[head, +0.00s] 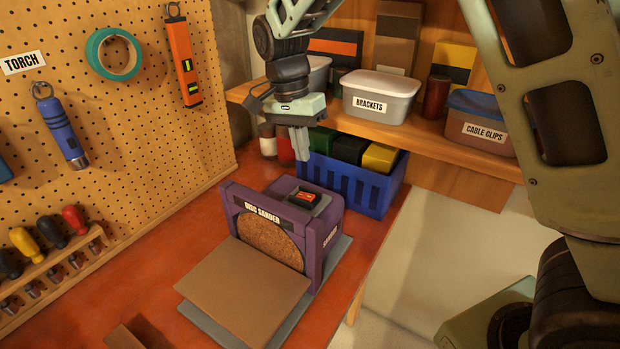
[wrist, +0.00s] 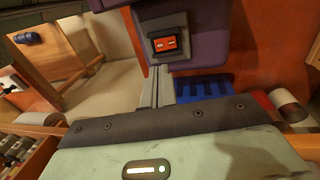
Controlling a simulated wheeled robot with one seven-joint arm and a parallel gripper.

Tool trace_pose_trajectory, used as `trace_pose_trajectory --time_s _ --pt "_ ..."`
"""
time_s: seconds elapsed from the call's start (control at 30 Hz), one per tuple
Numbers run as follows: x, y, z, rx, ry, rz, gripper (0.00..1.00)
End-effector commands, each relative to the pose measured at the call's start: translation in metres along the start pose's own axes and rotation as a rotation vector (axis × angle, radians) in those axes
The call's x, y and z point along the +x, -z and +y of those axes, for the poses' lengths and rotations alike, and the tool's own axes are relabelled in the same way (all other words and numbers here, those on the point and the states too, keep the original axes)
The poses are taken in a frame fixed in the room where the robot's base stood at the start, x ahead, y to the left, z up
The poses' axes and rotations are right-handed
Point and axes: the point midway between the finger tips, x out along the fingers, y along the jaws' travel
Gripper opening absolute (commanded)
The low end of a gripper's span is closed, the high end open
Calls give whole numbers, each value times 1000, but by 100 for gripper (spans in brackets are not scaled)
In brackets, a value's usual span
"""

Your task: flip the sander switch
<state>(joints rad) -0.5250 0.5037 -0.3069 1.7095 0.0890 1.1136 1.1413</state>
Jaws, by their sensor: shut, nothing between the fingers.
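The purple disc sander (head: 325,222) stands on the red bench, its brown disc and tilted-looking flat table facing the front. Its red switch (head: 305,198) sits in a dark plate on top of the housing. In the wrist view the switch (wrist: 168,44) shows as a red rocker with pale marks in a grey frame; which way it is set I cannot tell. My gripper (head: 300,157) is shut and empty, pointing down above and behind the switch, apart from it. Its closed fingers (wrist: 158,78) show below the switch in the wrist view.
A blue crate (head: 348,187) with several boxes stands close behind the sander. Above it is a wooden shelf with a brackets bin (head: 380,96) and a cable clips bin (head: 480,124). A pegboard (head: 140,110) with tools lines the left. Small jars stand near my gripper.

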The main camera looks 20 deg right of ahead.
Motion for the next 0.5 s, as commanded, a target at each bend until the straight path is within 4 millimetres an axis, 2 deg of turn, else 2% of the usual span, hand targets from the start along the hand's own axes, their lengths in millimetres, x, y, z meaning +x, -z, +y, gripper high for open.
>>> trace_pose_trajectory --time_s 0.2,0.5 --pt "43 -1 1 -2 -5 -2 0" --pt "81 0 1 -1 -2 -2 0"
